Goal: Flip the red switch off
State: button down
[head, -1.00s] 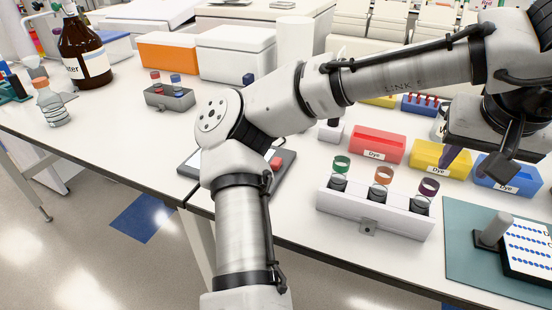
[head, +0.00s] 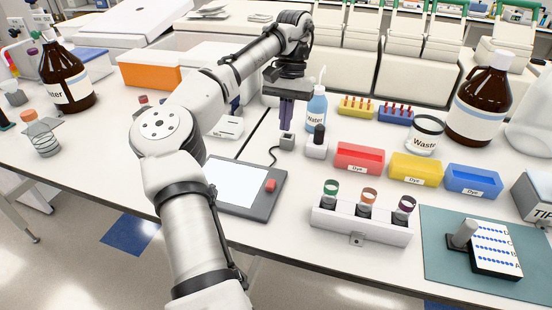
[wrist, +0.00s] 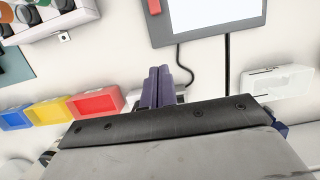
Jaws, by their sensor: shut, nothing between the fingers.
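The red switch (head: 270,186) sits at the right end of a dark grey device with a white panel (head: 230,183), flat on the bench near its front edge. In the wrist view the red switch (wrist: 154,6) is cut by the top edge, beside the white panel (wrist: 212,12). My gripper (head: 286,128) points down with its purple fingers together and empty, behind the device and above the bench. In the wrist view the closed fingers (wrist: 158,82) hang over a small grey block on the device's cable. The switch's position cannot be told.
Right of the device stand a white rack with several vials (head: 360,224) and red (head: 358,157), yellow (head: 415,168) and blue (head: 472,181) dye boxes. A water bottle (head: 316,108) stands close behind my gripper. A small white box (head: 228,128) lies to its left.

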aim_at(271, 186)
jog(key=shift+w+a, duration=0.1)
jog(key=shift+a, duration=0.2)
jog(key=shift+f, duration=0.1)
jog(key=x, duration=0.9)
jog(key=shift+f, duration=0.4)
jog(key=s, duration=0.1)
jog(key=s+a+p, duration=0.1)
jog(key=s, duration=0.1)
jog(key=shift+s, duration=0.1)
jog(key=shift+s+a, duration=0.1)
jog(key=shift+s, duration=0.4)
